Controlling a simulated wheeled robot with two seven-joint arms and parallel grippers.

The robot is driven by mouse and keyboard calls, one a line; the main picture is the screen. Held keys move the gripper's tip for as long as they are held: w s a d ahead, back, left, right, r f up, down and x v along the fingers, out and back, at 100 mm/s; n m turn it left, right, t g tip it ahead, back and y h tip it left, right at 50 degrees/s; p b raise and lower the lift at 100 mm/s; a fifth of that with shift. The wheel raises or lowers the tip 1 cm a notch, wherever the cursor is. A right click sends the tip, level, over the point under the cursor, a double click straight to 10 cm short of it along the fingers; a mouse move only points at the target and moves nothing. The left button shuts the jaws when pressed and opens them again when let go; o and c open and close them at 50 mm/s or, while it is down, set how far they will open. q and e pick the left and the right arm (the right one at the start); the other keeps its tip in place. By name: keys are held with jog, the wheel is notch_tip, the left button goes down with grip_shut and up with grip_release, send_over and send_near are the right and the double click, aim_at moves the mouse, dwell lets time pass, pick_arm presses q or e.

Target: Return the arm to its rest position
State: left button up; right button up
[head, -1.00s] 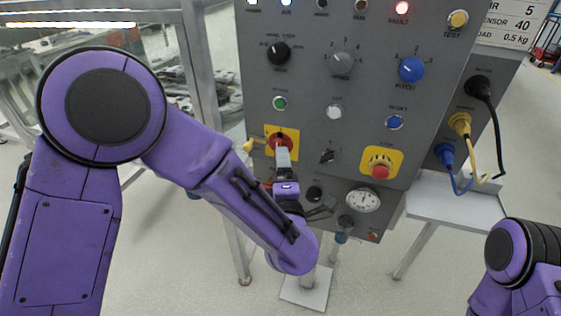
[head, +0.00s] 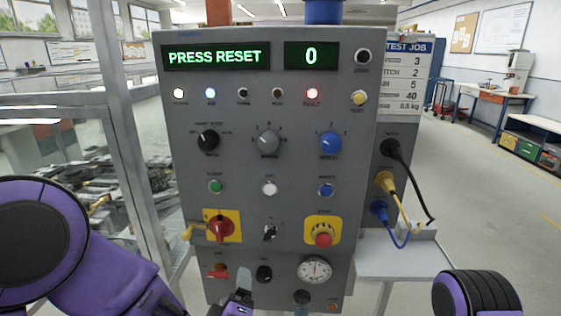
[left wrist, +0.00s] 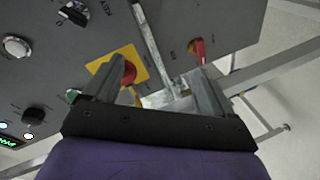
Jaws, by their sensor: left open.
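My left arm comes in from the lower left of the head view. Its gripper (head: 242,282) is at the bottom, in front of the panel's lower part, below the red rotary switch (head: 221,229) on its yellow plate. In the left wrist view the two fingers (left wrist: 158,88) are spread apart with nothing between their tips. A red knob on a yellow plate (left wrist: 129,53) shows beside one finger there. My right arm shows only in part at the lower right of the head view. Its gripper is out of view.
The grey control panel (head: 290,125) fills the middle. A metal-framed enclosure (head: 125,140) stands left.

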pick_arm(q)
jog(key=s+a+f+m+g, duration=0.3)
jog(key=s+a+f+g, duration=0.15)
jog(key=f, duration=0.55)
jog(key=s+a+f+m+g, duration=0.3)
jog(key=s+a+f, duration=0.3)
jog(key=f, duration=0.5)
jog(key=s+a+f+g, duration=0.2)
jog(key=s+a+f, duration=0.2)
jog(key=s, duration=0.4)
jog(key=s+a+f+g+y, duration=0.1)
jog(key=s+a+f, duration=0.3)
jog(key=s, duration=0.4)
jog(key=shift+s+a+f+m+g, duration=0.2)
jog(key=shift+s+m+g, duration=0.15)
jog(key=shift+g, duration=0.5)
jog(key=shift+d, duration=0.1)
